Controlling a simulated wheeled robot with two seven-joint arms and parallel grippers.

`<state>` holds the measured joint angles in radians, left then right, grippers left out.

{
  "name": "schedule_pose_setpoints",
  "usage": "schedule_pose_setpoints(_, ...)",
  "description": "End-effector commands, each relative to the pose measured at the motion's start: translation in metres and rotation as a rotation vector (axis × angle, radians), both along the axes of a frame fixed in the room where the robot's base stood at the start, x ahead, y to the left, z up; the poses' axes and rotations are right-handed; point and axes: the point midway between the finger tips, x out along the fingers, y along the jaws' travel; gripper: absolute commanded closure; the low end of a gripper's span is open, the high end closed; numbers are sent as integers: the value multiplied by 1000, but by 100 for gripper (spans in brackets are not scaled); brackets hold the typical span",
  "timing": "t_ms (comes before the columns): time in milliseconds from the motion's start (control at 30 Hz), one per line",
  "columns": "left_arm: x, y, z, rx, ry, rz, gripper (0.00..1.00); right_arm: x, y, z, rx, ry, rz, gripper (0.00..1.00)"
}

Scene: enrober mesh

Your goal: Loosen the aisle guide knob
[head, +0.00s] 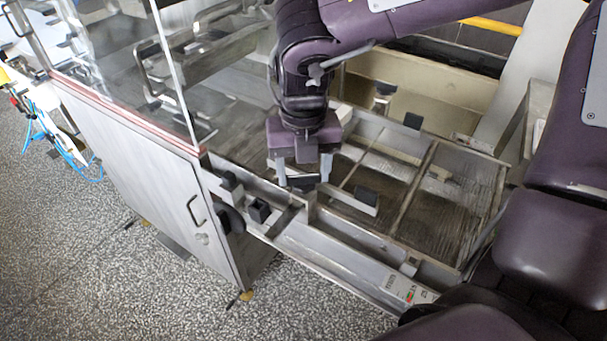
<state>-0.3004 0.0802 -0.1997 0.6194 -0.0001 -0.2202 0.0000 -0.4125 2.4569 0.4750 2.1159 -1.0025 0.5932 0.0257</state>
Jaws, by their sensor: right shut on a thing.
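My right gripper (304,177) points down over the near rail of the enrober. Its two grey fingers stand on either side of a dark knob (303,182), which I take to be the aisle guide knob, and it is shut on it. The fingers and wrist hide part of the knob, and its threads cannot be seen. My left gripper is not in view.
The wire mesh bed (400,185) lies in its metal frame right of the gripper. More black knobs (258,210) sit along the near rail at left. A clear guard panel (130,60) and a steel cabinet (150,185) stand at left. Speckled floor is free in front.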

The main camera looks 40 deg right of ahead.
Motion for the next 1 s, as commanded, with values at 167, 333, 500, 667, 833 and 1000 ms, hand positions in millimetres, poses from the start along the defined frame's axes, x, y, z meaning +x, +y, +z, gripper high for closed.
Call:
schedule_pose_setpoints(167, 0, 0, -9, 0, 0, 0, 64, 0, 0, -1, -2, -2, 172, 65)
schedule_pose_setpoints(333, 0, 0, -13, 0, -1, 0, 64, 0, 0, -1, -3, -1, 333, 65)
schedule_pose_setpoints(500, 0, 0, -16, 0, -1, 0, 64, 0, 0, 0, -1, 0, 491, 65)
schedule_pose_setpoints(667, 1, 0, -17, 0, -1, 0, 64, 0, 0, 0, 0, 0, 624, 65)
schedule_pose_setpoints(833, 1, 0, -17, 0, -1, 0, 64, 0, 0, 0, 0, 0, 738, 65)
schedule_pose_setpoints(1000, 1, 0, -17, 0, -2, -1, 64, 0, 0, 0, 0, 0, 817, 65)
